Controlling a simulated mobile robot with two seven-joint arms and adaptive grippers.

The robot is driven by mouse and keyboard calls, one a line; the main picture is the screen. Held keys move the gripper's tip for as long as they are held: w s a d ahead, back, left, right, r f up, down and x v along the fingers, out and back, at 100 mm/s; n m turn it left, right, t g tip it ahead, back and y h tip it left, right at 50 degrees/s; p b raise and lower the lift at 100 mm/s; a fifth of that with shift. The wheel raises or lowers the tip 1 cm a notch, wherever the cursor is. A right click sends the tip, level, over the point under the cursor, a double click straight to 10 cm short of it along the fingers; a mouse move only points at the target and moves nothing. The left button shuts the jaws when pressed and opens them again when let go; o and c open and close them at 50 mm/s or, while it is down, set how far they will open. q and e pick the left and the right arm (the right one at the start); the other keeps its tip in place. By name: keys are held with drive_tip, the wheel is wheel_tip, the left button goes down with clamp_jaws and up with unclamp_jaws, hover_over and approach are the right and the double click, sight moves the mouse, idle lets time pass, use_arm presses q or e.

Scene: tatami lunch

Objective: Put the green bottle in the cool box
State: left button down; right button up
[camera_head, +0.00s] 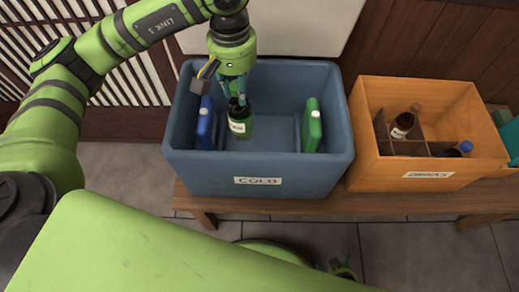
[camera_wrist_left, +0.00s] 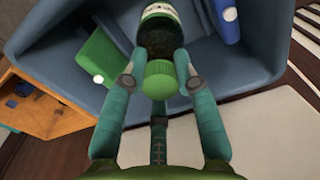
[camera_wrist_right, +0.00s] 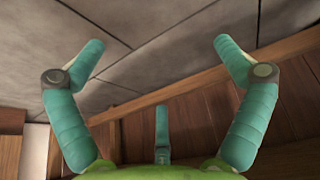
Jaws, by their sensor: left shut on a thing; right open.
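The blue cool box (camera_head: 262,178), labelled COLD, stands open on a wooden bench. The green bottle (camera_head: 240,124), dark with a white label, is upright inside it, between a blue block and a green block. My left gripper (camera_head: 236,90) is shut on the bottle's top from above. The left wrist view shows its fingers on either side of the green cap (camera_wrist_left: 160,78). I cannot tell whether the bottle's base touches the box floor. My right gripper (camera_wrist_right: 160,50) is open and empty, low in front of the bench.
The blue block (camera_head: 206,124) and green block (camera_head: 312,126) stand upright in the cool box, with free floor between them. To the right is an orange divided crate (camera_head: 440,172) holding a brown bottle (camera_head: 402,125) and a blue-capped bottle (camera_head: 458,150). A teal object (camera_head: 511,138) is at the right edge.

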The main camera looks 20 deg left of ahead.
use_arm(q)
drive_tip(key=w+d+f+n+b, duration=0.1)
drive_tip(key=f+n, duration=0.3)
drive_tip(key=f, duration=0.4)
drive_tip(key=w+d+f+n+b, duration=0.2)
drive_tip(key=w+f+n, duration=0.2)
drive_tip(key=f, duration=0.4)
drive_tip(key=shift+w+f+n+b, duration=0.25)
drive_tip(key=shift+w+n+b, duration=0.15)
drive_tip(key=shift+n, duration=0.3)
use_arm(e)
drive_tip(key=shift+w+a+g, duration=0.15)
drive_tip(key=shift+w+a, duration=0.1)
drive_tip(key=shift+w, duration=0.3)
drive_tip(key=shift+w+a+g, duration=0.15)
drive_tip(key=shift+w+a, duration=0.1)
drive_tip(key=shift+w, duration=0.3)
use_arm(q)
drive_tip(key=shift+s, duration=0.1)
drive_tip(key=c, duration=1.3)
unclamp_jaws()
drive_tip(key=shift+f, duration=0.15)
drive_tip(key=o, duration=0.4)
drive_tip(key=shift+c, duration=0.2)
use_arm(e)
drive_tip(key=shift+r, duration=0.15)
